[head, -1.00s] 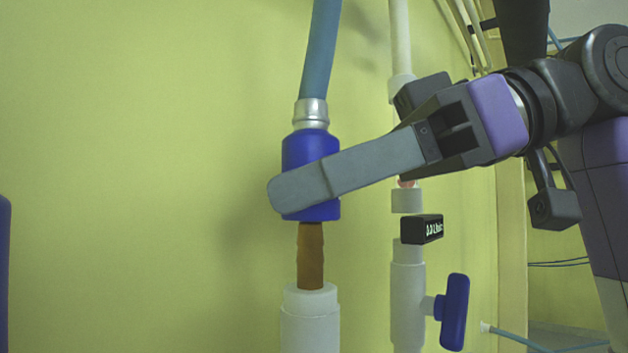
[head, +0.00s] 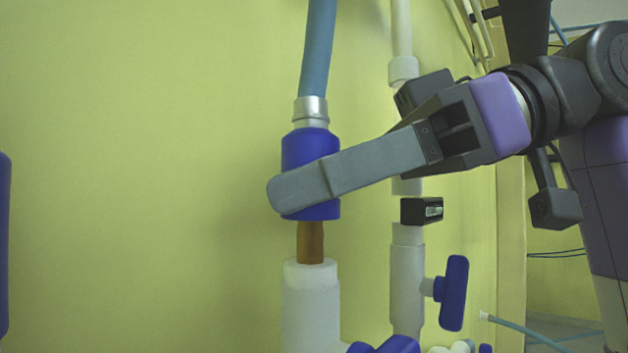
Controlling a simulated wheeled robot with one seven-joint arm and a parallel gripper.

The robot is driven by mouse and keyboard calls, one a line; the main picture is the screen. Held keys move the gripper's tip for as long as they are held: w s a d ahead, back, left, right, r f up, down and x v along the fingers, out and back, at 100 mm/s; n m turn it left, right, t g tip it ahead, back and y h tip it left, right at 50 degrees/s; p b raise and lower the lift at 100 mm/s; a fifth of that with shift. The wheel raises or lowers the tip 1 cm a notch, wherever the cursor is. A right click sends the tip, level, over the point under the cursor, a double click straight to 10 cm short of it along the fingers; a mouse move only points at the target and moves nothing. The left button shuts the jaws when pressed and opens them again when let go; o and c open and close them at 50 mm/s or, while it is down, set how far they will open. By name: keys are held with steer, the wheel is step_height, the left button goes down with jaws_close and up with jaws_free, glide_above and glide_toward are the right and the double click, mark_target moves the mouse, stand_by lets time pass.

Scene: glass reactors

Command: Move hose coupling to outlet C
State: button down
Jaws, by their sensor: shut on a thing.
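The hose coupling (head: 309,150) is a blue cylinder with a silver collar, on the end of a blue-grey hose (head: 319,50) that runs up out of view. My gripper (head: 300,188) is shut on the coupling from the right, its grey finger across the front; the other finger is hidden. The coupling is upright, directly above a brown stub (head: 311,243) that rises from a white pipe (head: 311,300). The stub's upper end meets the coupling's lower rim in this view; whether it is inside cannot be told. No outlet letter is readable.
Behind to the right stands a white pipe (head: 407,285) with a small black display (head: 422,211) and a blue valve handle (head: 454,293). A blue handle (head: 385,345) shows at the bottom edge. Another blue part (head: 3,245) is at the left edge. The wall at left is bare.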

mark_target(340, 213)
steer(key=shift+f+b, duration=0.7)
steer(key=shift+f, duration=0.75)
stand_by(0.6)
steer(key=c, duration=0.8)
jaws_free()
steer(key=b+v, duration=0.1)
steer(key=v, duration=0.6)
steer(key=shift+d+r, duration=0.15)
steer(key=shift+d, duration=0.2)
